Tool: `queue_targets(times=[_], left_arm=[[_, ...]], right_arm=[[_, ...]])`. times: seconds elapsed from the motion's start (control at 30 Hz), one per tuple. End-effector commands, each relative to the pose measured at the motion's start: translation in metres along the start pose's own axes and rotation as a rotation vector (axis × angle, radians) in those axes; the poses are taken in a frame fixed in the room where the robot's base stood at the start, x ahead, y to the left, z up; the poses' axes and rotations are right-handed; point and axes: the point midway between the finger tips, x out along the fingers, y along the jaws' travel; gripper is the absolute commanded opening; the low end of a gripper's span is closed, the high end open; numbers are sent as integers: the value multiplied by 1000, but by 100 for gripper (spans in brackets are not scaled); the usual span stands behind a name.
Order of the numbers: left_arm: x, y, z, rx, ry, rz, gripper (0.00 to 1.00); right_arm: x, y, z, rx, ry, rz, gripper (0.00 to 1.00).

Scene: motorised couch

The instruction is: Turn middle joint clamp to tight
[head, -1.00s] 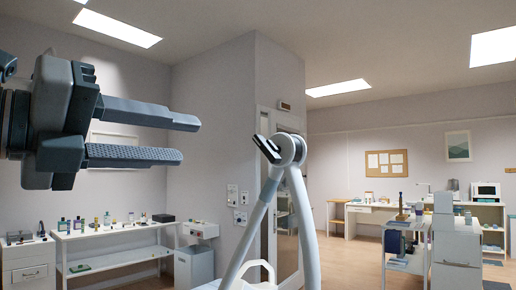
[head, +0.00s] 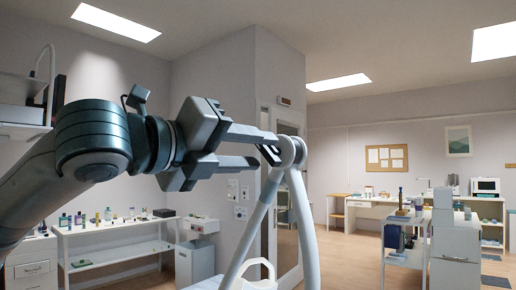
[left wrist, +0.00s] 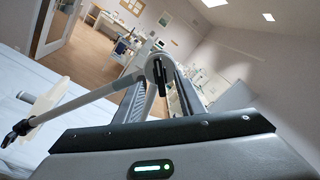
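The middle joint is a pale round hub (head: 291,151) at the top of a white jointed arm. The clamp, a black lever (head: 270,155), sticks out on the hub's left side. It also shows in the left wrist view (left wrist: 159,72), between the two finger lines and close to their tips. My left gripper (head: 268,150) is open, its fingers pointing right, with their tips at the clamp and partly covering it in the head view. I cannot tell whether a finger touches it. My right gripper is not in view.
The white arm's links (head: 254,226) run down from the hub towards a white padded surface (left wrist: 28,85). A shelf table with small bottles (head: 112,229) stands at the left wall. Desks and a cabinet (head: 455,252) stand far right. The space around the hub is mostly free.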

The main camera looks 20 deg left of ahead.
Motion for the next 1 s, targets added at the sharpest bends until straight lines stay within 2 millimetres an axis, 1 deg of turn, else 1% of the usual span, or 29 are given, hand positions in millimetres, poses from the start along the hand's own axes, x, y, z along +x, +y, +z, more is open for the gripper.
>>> queue_targets(times=[0.1,0.2,0.47,0.5,0.57,0.6,0.63,0.67,1.0], left_arm=[[9,0,0,0,0,0,36],[13,0,0,0,0,0,36],[14,0,0,0,0,0,36],[14,0,0,0,0,0,34],[13,0,0,0,0,0,19],[13,0,0,0,0,0,10],[13,0,0,0,0,0,2],[13,0,0,0,0,0,0],[14,1,0,-22,0,1,0]], right_arm=[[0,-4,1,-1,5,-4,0],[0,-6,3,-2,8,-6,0],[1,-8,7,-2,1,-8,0],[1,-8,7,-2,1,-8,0],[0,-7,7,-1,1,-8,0],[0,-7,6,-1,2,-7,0],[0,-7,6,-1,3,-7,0],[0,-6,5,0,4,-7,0],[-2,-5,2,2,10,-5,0]])
